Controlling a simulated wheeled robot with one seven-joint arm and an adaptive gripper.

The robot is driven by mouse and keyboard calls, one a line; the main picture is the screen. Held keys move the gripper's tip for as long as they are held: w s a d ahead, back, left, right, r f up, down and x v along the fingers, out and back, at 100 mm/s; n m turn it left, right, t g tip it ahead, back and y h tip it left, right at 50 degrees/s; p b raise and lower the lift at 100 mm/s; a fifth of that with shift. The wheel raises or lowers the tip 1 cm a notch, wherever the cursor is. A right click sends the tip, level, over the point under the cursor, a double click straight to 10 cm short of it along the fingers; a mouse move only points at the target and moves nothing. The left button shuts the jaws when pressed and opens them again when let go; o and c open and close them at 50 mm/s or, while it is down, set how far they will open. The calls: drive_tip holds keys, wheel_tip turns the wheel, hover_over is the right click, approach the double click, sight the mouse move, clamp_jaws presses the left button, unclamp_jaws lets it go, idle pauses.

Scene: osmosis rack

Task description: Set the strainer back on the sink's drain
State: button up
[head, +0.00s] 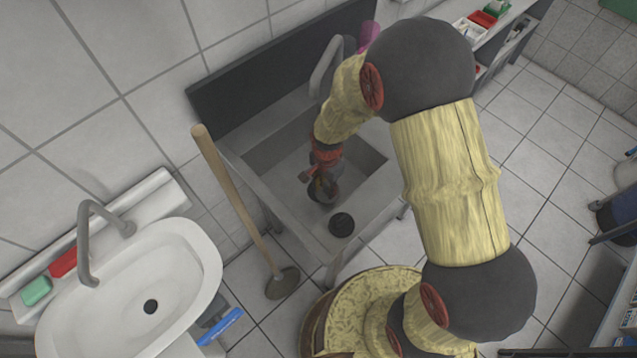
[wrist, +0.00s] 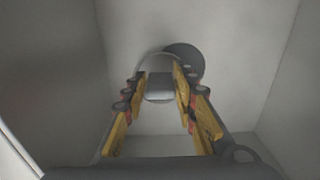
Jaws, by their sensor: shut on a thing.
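My gripper (head: 320,178) is down inside the grey basin of the metal sink (head: 372,192) in the head view. In the wrist view my gripper (wrist: 160,82) is shut on the strainer (wrist: 158,90), a grey piece with a pale round rim between the fingertips. A dark round disc, which looks like the drain (wrist: 188,57), lies on the basin floor just beyond the fingertips, up and to the right of the strainer. The strainer partly covers it. I cannot tell whether the strainer touches the floor. The head view shows a dark round shape at the fingertips, partly hidden by them.
A black round piece (head: 341,224) lies on the sink's front rim. The basin walls stand close around my gripper. A curved faucet (head: 325,66) rises behind. A wooden-handled plunger (head: 240,205) leans at the sink's left, and a white washbasin (head: 195,262) is farther left.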

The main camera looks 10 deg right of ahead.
drive_tip(key=w+a, duration=0.1)
drive_tip(key=w+a+f+b, duration=0.1)
drive_tip(key=shift+w, duration=0.4)
drive_tip(key=shift+f, duration=0.1)
drive_tip(key=shift+f, duration=0.15)
drive_tip(key=o, duration=1.2)
drive_tip(key=shift+c, duration=0.2)
wheel_tip(320, 180, up, 12)
drive_tip(key=p, duration=0.3)
drive_tip(key=shift+r, duration=0.25)
